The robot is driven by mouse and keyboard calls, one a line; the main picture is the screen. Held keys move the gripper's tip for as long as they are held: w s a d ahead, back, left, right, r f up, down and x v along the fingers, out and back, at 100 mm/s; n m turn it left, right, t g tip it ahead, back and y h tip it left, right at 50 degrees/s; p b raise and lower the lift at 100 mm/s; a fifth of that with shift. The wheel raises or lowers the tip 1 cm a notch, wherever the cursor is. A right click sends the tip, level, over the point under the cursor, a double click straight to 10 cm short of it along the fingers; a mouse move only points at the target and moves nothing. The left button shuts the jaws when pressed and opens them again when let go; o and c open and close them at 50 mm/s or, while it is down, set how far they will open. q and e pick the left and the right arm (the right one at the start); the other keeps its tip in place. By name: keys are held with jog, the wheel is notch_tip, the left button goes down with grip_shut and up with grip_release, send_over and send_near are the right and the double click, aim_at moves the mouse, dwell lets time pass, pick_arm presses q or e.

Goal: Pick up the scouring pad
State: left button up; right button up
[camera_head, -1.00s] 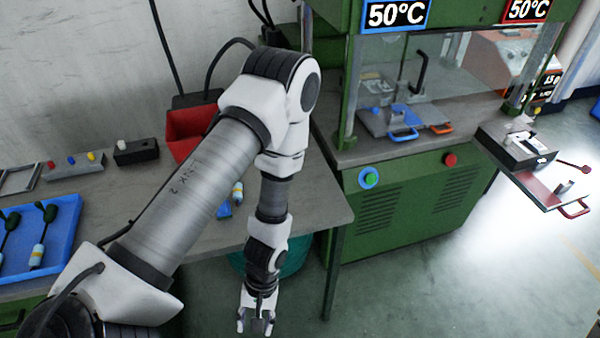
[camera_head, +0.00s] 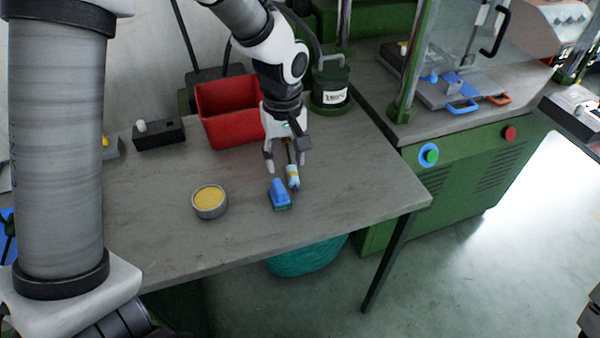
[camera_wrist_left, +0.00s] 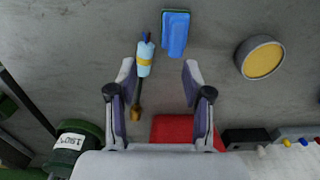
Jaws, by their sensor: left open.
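The scouring pad (camera_head: 279,193) is a blue block with a green underside, lying on the grey table. It also shows in the left wrist view (camera_wrist_left: 175,34), beyond my fingertips and slightly right of centre. My left gripper (camera_head: 286,163) is open and empty, pointing down over the table just behind the pad in the head view. In the left wrist view the open fingers (camera_wrist_left: 159,76) are apart, with the pad outside them. My right gripper is not in view.
A brush-like tool (camera_head: 292,177) with a light blue and yellow handle lies right beside the pad, near a left gripper finger. A round tin (camera_head: 209,202) with yellow content stands left. A red bin (camera_head: 222,132) and green canister (camera_head: 330,98) stand behind. The table front is clear.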

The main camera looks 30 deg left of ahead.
aim_at(278, 186)
pick_arm(q)
jog(key=s+f, duration=0.2)
jog(key=s, duration=0.1)
jog(key=shift+s+a+f, duration=0.15)
jog(key=shift+s+f, duration=0.05)
jog(key=f, duration=0.2)
jog(key=w+f, duration=0.1)
jog(key=f, duration=0.1)
jog(key=shift+f, duration=0.2)
jog(key=shift+s+r, duration=0.1)
jog(key=shift+s, duration=0.05)
jog(key=shift+s+r, duration=0.1)
jog(key=shift+s, duration=0.05)
jog(key=c, duration=0.4)
grip_shut()
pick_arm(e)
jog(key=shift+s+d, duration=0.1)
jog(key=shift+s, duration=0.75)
